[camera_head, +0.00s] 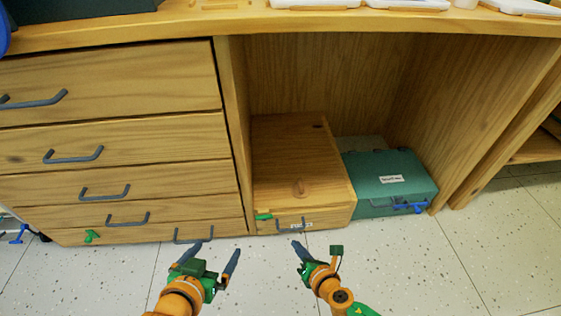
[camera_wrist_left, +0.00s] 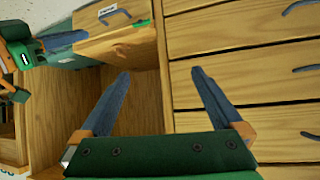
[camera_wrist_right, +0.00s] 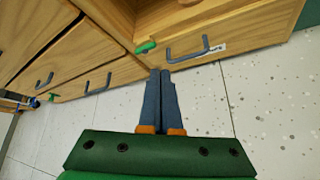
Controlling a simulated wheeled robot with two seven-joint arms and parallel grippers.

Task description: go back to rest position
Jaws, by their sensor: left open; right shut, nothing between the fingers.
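My left gripper (camera_head: 210,257) is open and empty in front of the drawer unit, above the floor. Its two spread fingers also show in the left wrist view (camera_wrist_left: 158,85). My right gripper (camera_head: 297,246) is shut with nothing in it, in front of the wooden box (camera_head: 285,165). Its fingers lie together in the right wrist view (camera_wrist_right: 161,75). Both grippers are apart from the furniture in the head view. The right gripper also shows at the left edge of the left wrist view (camera_wrist_left: 60,40).
A wooden drawer unit (camera_head: 110,90) with grey handles stands on the left. The wooden box and a teal case (camera_head: 385,180) with a blue latch sit in the open bay under the tabletop (camera_head: 300,25). The speckled floor (camera_head: 430,265) is clear at the front right.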

